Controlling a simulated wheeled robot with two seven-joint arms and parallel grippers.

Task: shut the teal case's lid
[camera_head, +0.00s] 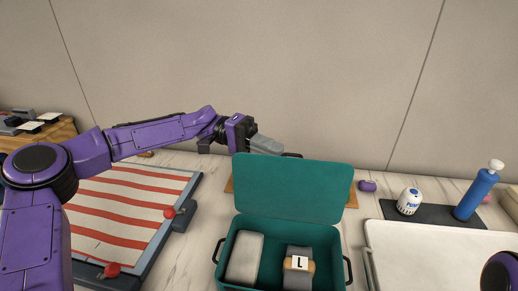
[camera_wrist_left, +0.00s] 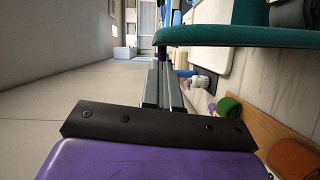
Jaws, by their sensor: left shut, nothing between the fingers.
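The teal case (camera_head: 223,262) stands open on the table at the bottom centre of the head view. Its lid (camera_head: 292,187) is raised behind the case. My right gripper is out of view.
A striped red and white board (camera_head: 118,220) lies left of the case. A white tray or lid (camera_head: 440,250) lies to the right. Behind it, a dark mat (camera_head: 432,213) holds a white round object (camera_head: 409,201) and a blue bottle (camera_head: 474,196). A brown board (camera_head: 351,198) lies behind the lid.

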